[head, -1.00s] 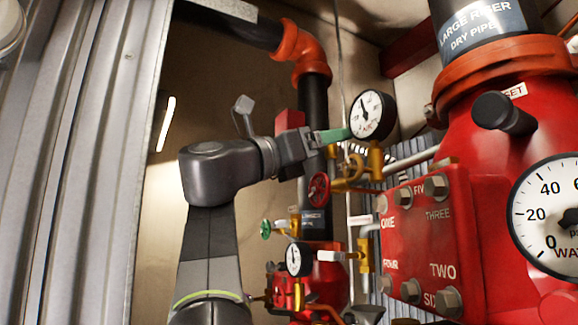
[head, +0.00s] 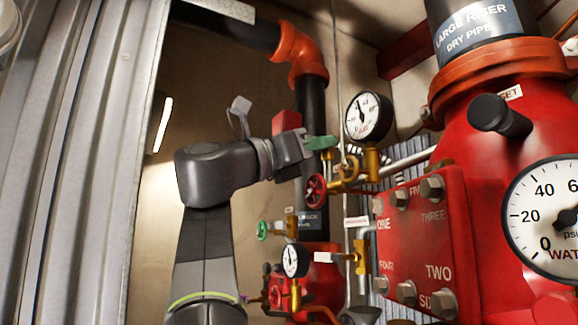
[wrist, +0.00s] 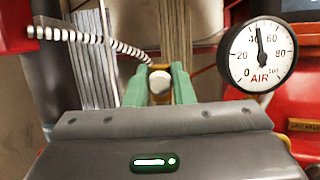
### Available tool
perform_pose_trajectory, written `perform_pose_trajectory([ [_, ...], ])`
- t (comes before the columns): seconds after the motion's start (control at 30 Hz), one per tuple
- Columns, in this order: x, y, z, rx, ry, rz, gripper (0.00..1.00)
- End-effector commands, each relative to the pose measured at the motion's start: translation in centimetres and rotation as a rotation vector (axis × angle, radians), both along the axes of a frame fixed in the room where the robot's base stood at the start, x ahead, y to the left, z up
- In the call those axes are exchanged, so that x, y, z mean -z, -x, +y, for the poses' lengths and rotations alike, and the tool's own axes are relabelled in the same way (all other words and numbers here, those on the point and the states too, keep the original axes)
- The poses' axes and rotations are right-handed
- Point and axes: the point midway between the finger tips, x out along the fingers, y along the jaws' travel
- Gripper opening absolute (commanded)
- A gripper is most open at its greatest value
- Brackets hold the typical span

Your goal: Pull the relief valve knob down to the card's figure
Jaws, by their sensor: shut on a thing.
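My gripper (wrist: 165,86) has green fingers and is shut on a pale round knob (wrist: 159,82), which I take for the relief valve knob. In the head view my gripper (head: 325,143) is left of the upper gauge and hides the knob. That white AIR gauge (head: 368,117) also shows in the wrist view (wrist: 257,57), right of the fingers; its needle points a little above 40. I cannot make out a card with a readable figure in either view.
A red handwheel (head: 316,190) and brass fittings (head: 372,160) sit just below my gripper. A smaller gauge (head: 291,261) is lower down. The big red riser body (head: 470,155) fills the right. A corrugated metal panel (head: 75,150) stands at the left.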

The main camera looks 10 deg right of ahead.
Motion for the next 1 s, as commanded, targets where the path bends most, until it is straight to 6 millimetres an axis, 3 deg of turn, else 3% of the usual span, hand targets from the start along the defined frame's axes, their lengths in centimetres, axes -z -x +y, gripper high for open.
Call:
perform_pose_trajectory([
  [0.4, 0.07, 0.36, 1.05, -0.001, -0.001, 0.001, 0.0],
  [1.0, 0.02, 0.41, 1.1, 0.0, 0.001, 0.0, 0.0],
])
